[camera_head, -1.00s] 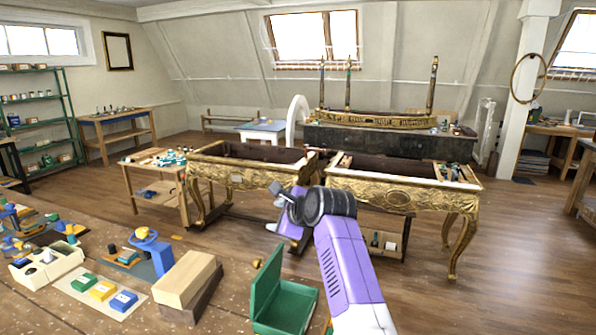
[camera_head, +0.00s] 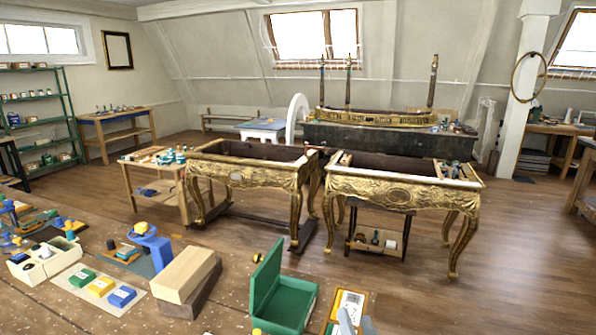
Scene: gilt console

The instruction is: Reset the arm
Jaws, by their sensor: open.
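Only the tips of my gripper (camera_head: 357,324) show, as two grey finger shapes at the bottom edge, right of centre. They stand apart with nothing seen between them. The rest of my arm is out of view. Behind the fingertips lies an orange-framed tray or box (camera_head: 349,301) with a pale inside, and the fingers cover part of it.
An open green box (camera_head: 283,298) is left of my gripper on the wooden bench (camera_head: 232,306). Tan and brown blocks (camera_head: 184,274), coloured boxes (camera_head: 101,286) and a blue tool (camera_head: 152,245) lie further left. Two gilt console tables (camera_head: 398,194) stand beyond, with open floor at right.

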